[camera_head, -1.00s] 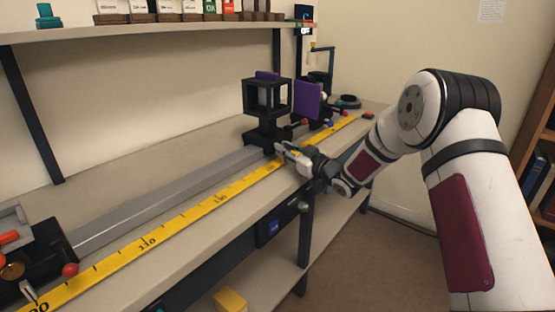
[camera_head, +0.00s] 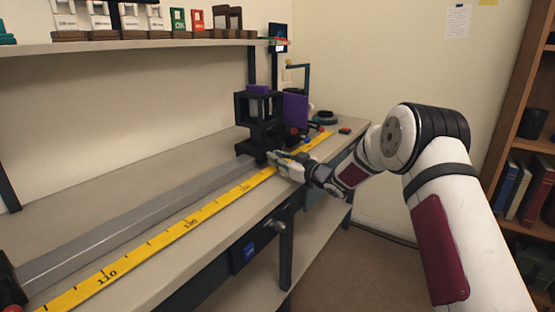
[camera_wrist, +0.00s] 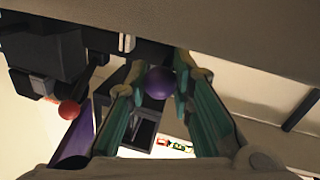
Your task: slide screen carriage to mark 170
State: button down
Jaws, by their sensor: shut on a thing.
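The screen carriage, a black open frame on a dark foot (camera_head: 260,135), stands upright on the grey rail (camera_head: 130,220) toward its far end. A purple plate (camera_head: 295,110) stands at its right side. My gripper (camera_head: 275,160) is at the near side of the carriage foot, above the yellow scale (camera_head: 225,203). In the wrist view, my gripper's green-lined fingers (camera_wrist: 159,90) are shut on a purple round knob (camera_wrist: 159,82). The scale's mark 110 is readable at the near left; the marks beside the carriage are too small to read, and my gripper partly covers them.
Beyond the carriage, dark equipment with red and blue knobs (camera_head: 313,125) stands at the bench's far end. A small red block (camera_head: 345,131) lies near the far edge. A shelf (camera_head: 130,45) with several small items runs above the bench. The rail left of the carriage is clear.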

jog(key=c, duration=1.4)
grip_release()
jog(key=v, duration=1.2)
jog(key=shift+r, duration=0.1)
